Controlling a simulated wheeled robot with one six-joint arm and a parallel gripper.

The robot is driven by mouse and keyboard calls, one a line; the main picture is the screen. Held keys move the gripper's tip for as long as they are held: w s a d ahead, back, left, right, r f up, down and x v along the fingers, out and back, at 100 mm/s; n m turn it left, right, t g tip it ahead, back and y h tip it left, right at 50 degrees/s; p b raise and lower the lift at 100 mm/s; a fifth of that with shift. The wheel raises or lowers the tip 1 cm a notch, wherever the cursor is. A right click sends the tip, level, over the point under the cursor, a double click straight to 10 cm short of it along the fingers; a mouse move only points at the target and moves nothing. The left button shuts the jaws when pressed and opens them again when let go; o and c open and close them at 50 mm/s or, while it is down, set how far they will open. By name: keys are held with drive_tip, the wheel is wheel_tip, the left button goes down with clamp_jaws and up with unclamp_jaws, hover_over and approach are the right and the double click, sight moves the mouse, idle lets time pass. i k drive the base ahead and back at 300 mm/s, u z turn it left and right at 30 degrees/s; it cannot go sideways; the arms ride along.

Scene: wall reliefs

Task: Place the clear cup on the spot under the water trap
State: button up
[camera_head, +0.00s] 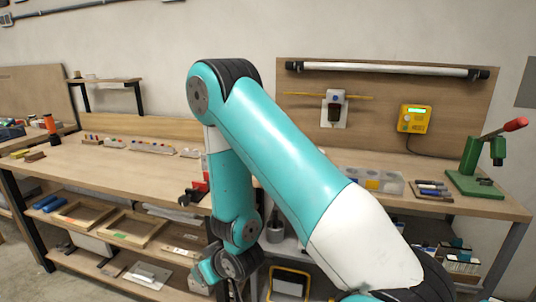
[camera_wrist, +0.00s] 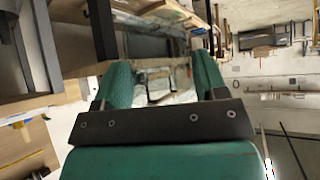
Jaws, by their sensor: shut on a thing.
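My gripper (camera_wrist: 160,72) shows its two teal fingers in the wrist view. They are shut on a see-through thing between them, which looks like the clear cup (camera_wrist: 170,87); its outline is hard to make out. In the head view my gripper is low in front of the bench, near the lower shelf, and the cup cannot be made out there. A white wall fitting with a dark bowl, apparently the water trap (camera_head: 334,108), is on the wooden back panel. The spot under it on the bench is hidden behind my arm.
The wooden bench (camera_head: 75,160) holds several small parts at left. A clear organiser box (camera_head: 383,182), a tool tray (camera_head: 432,191) and a green press (camera_head: 475,175) stand at right. A yellow meter (camera_head: 413,119) hangs beside the trap. Trays fill the shelf below.

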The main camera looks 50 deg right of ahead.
sight(330, 150)
drive_tip(key=u, duration=1.35)
drive_tip(key=i, duration=0.85)
drive_tip(key=z, duration=3.4)
